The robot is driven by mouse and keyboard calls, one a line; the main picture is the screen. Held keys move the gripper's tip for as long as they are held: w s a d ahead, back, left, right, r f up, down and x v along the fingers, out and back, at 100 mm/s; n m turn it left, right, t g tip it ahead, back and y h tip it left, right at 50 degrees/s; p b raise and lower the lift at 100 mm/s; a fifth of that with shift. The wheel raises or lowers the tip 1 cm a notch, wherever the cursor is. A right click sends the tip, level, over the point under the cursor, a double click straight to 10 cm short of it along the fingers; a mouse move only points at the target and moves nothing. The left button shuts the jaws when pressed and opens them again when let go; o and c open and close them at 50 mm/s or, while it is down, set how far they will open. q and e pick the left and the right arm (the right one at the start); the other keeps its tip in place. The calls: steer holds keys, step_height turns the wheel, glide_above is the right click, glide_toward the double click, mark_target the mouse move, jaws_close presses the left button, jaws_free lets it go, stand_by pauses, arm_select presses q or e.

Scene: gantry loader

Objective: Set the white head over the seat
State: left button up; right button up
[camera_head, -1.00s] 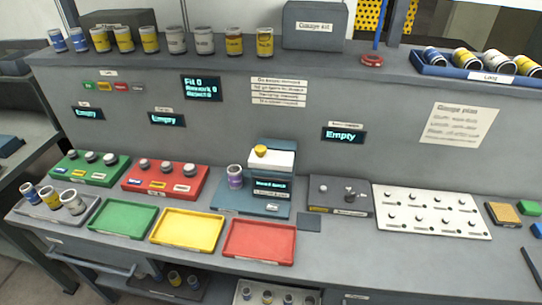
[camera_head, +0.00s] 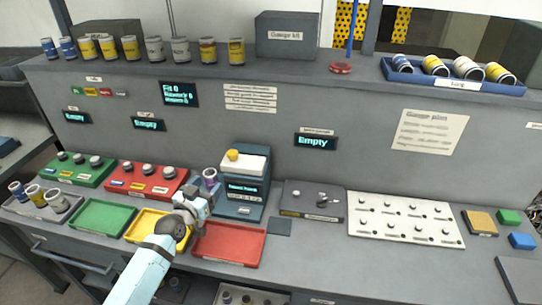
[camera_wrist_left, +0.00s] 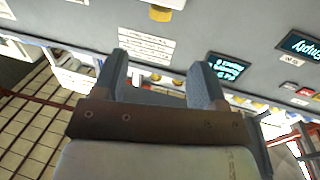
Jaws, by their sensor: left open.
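The white head (camera_head: 255,162), with a yellow knob (camera_head: 232,155), sits atop a grey-blue station with a lit display. A purple-banded can (camera_head: 209,177) stands at the left of the station's base, partly hidden by my left gripper; I cannot make out the seat itself there. My left gripper (camera_head: 205,192) is open, in front of the can and below left of the head. In the left wrist view its two fingers (camera_wrist_left: 162,75) are apart with nothing between them. A yellow piece, probably the knob (camera_wrist_left: 160,13), shows beyond them at the top edge. My right gripper is not in view.
Green (camera_head: 102,218), yellow (camera_head: 140,226) and red (camera_head: 229,245) trays lie along the bench front; my left arm crosses the yellow one. A grey block with small fittings (camera_head: 312,203) and a white pegged board (camera_head: 405,218) lie to the right. Cans line the upper shelf.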

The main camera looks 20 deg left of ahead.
mark_target(230, 156)
arm_select(q)
steer(key=w, duration=0.4)
steer(key=w+p, duration=0.1)
steer(key=w, duration=0.4)
steer(key=w+r, duration=0.1)
steer(key=w, duration=0.3)
steer(key=shift+w+a+p, duration=0.2)
steer(key=shift+a+p, duration=0.15)
steer(key=shift+p, duration=0.05)
steer(key=shift+w+f, duration=0.1)
steer(key=shift+w, duration=0.6)
steer(key=shift+c, duration=0.4)
